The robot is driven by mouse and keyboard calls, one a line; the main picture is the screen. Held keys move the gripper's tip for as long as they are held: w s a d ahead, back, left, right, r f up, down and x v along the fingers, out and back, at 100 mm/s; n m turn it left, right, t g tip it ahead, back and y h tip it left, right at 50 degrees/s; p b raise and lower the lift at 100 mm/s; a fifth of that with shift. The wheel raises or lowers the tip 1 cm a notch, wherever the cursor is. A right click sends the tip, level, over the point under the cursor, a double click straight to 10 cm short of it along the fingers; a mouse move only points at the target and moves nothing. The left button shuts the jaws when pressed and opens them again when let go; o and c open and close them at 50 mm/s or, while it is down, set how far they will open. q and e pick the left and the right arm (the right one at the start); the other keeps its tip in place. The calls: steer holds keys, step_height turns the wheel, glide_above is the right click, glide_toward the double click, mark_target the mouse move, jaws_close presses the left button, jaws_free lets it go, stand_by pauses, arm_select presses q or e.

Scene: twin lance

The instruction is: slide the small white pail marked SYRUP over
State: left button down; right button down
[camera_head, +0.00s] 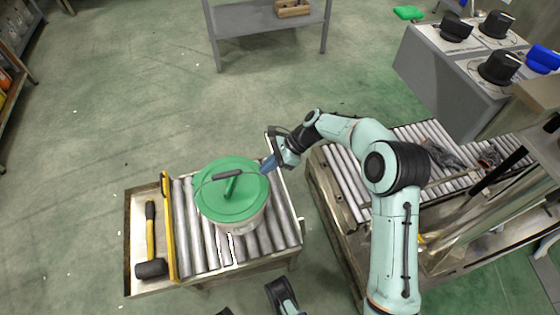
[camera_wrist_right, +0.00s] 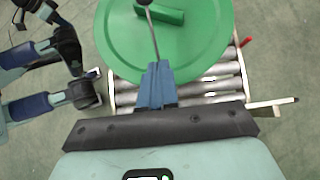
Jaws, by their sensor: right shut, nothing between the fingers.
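A white pail (camera_head: 245,226) with a wide green lid (camera_head: 215,205) stands upright on the short roller table; no SYRUP lettering is readable. A wire bail with a dark grip (camera_head: 228,176) and a green handle lie across the lid. My right gripper (camera_head: 268,164) is shut and empty at the lid's upper right edge. In the right wrist view its blue fingers (camera_wrist_right: 157,85) are together, overlapping the edge of the green lid (camera_wrist_right: 205,35). I cannot tell whether they touch it.
The roller table (camera_head: 283,222) has bare rollers right of the pail. A yellow rail (camera_head: 168,225) separates it from a side tray holding a mallet (camera_head: 150,240). A longer roller conveyor (camera_head: 345,178) lies right across a gap. A grey control box (camera_head: 440,75) stands upper right.

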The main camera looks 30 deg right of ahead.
mark_target(218, 179)
steer(key=shift+w+a, duration=0.15)
steer(key=shift+a, duration=0.45)
arm_select(q)
steer(key=shift+s+f, duration=0.25)
steer(key=shift+s, duration=0.1)
